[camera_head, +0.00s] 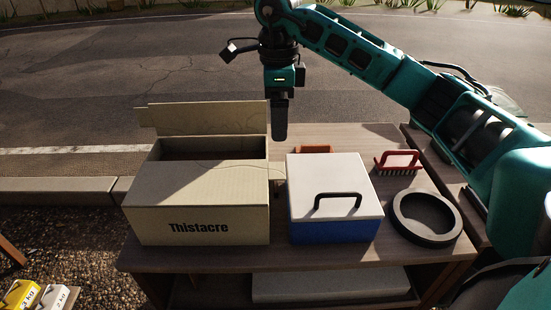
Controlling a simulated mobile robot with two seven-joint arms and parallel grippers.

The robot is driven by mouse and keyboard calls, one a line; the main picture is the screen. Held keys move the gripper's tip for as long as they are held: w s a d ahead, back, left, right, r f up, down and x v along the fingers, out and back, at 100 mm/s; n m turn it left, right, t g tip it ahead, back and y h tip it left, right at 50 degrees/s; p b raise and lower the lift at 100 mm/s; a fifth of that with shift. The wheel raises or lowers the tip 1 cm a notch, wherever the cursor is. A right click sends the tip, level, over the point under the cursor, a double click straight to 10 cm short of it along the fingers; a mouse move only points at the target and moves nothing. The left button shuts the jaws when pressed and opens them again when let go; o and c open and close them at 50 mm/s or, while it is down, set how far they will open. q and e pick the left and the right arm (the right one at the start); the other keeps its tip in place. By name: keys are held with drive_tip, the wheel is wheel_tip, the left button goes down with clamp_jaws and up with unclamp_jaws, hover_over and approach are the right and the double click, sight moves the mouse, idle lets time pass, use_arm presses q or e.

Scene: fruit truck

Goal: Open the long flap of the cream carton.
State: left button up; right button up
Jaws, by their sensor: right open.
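The cream carton (155,222), marked "Thistacre", stands on the left of the table. Its far long flap (205,120) stands up along the back edge. Its near long flap (195,182) lies flat over the front half of the top. Behind that flap the dark inside (212,149) shows through a gap; the carton's contents cannot be made out. My right gripper (280,128) points down, open and empty, just right of the raised flap and apart from the carton in the picture. My left gripper is out of view.
A blue box with a white lid (306,175) and black handle (338,198) stands right of the carton. A red brush (398,159), a dark ring (425,217) and an orange block (314,149) are on the table (240,258). Weights (22,294) lie at lower left.

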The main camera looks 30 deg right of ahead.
sight(278, 170)
wheel_tip(278, 170, down, 12)
drive_tip(key=shift+a+r, duration=0.1)
drive_tip(key=shift+r, duration=0.05)
idle(0.3)
drive_tip(key=c, duration=1.5)
